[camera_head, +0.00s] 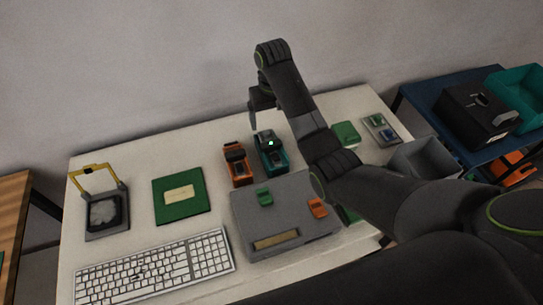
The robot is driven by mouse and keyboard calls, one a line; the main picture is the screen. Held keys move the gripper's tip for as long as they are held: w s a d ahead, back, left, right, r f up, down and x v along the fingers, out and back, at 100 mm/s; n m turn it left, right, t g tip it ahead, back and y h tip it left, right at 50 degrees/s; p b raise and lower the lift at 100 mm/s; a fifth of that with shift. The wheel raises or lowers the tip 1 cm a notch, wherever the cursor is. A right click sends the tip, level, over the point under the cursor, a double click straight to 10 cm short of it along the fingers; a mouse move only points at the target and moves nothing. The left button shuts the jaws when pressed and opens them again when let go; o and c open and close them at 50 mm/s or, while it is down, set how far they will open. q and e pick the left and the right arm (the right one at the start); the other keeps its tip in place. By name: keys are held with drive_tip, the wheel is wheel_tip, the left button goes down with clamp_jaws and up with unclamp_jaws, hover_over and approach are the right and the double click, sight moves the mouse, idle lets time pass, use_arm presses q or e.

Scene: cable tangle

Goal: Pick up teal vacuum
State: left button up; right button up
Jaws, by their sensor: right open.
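The teal vacuum (274,159), a small teal and black device, stands near the back middle of the white table. A bright green spot shows on its top. My right gripper (262,118) hangs down from the raised wrist just above and behind the vacuum's upper end in the picture. My left gripper is out of view.
An orange device (238,166) stands close left of the vacuum. A grey case (285,225) lies in front. A green board (180,196), a keyboard (155,272) and a yellow-handled device (105,212) lie left.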

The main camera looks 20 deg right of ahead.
drive_tip(key=b, duration=0.2)
hover_over(272, 146)
wheel_tip(272, 146, down, 5)
drive_tip(key=shift+w+d+r, duration=0.1)
drive_tip(key=shift+w+r, duration=0.05)
drive_tip(key=shift+r, duration=0.05)
wheel_tip(272, 146, down, 5)
drive_tip(key=shift+r, duration=0.15)
drive_tip(key=f, duration=0.1)
drive_tip(key=f+p, duration=0.1)
drive_tip(key=f, duration=0.2)
drive_tip(key=shift+s+f, duration=0.25)
drive_tip(key=shift+f, duration=0.1)
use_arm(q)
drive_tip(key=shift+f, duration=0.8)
use_arm(e)
drive_tip(key=shift+f, duration=0.55)
drive_tip(key=shift+w+r, duration=0.1)
drive_tip(key=c, duration=1.3)
